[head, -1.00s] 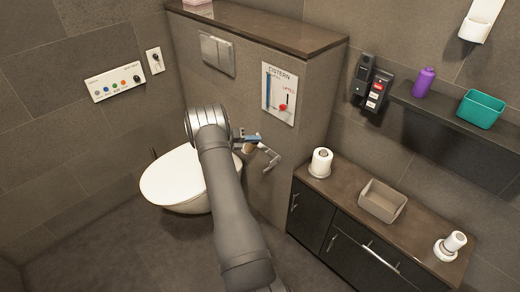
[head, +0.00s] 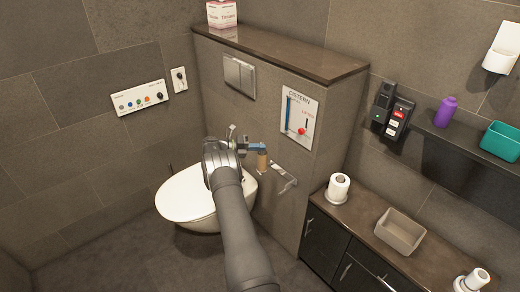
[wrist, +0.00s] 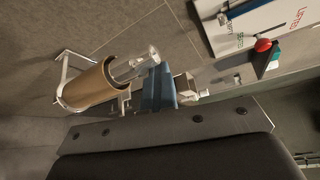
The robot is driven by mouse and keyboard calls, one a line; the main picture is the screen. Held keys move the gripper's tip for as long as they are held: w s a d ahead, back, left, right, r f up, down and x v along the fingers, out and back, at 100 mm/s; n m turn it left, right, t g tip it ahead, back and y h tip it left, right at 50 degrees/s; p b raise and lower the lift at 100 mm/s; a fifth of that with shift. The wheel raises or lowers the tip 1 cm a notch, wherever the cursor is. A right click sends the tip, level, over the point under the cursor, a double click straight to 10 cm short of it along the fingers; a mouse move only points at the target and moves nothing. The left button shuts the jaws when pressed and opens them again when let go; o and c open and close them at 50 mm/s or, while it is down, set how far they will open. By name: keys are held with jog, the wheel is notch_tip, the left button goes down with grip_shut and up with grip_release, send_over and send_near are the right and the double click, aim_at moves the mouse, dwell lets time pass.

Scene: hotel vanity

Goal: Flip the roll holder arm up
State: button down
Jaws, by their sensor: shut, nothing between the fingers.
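The roll holder (head: 284,178) is a pale metal bracket on the side of the cistern wall. Its bent frame also shows at the left of the wrist view (wrist: 64,75). A brown cardboard tube (head: 262,162) is beside the bracket, with a clear or shiny rod (wrist: 135,64) sticking out of its near end. The tube looks roughly upright in the head view. My gripper (head: 252,146) is shut, with its blue fingertips (wrist: 158,90) close beside the rod end. I cannot tell whether they touch it. The holder arm's hinge is partly hidden behind the tube.
The toilet (head: 190,197) is left of my gripper. A cistern panel with a red knob (head: 301,131) is above right of the holder. The counter at right carries a toilet roll (head: 338,188) and a beige bin (head: 399,232). The floor at left is clear.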

jog(key=shift+w+a+r, duration=0.2)
jog(key=shift+a+r, duration=0.05)
jog(key=shift+a, duration=0.05)
jog(key=s, duration=0.1)
jog(key=s+d, duration=0.2)
jog(key=shift+s+d+f, duration=0.1)
jog(key=shift+s+d, duration=0.15)
jog(key=shift+s, duration=0.15)
jog(key=f+v, duration=0.1)
jog(key=v, duration=0.8)
jog(key=shift+a+f, duration=0.35)
jog(key=shift+a, duration=0.1)
jog(key=shift+d, duration=0.15)
jog(key=x, duration=0.3)
jog(key=r+x, duration=0.1)
jog(key=x, duration=0.5)
jog(key=shift+d+r, duration=0.25)
jog(key=shift+d, duration=0.2)
jog(key=shift+w+a, duration=0.55)
jog(key=shift+w, duration=0.25)
jog(key=shift+w+a, duration=0.55)
jog(key=shift+w, duration=0.2)
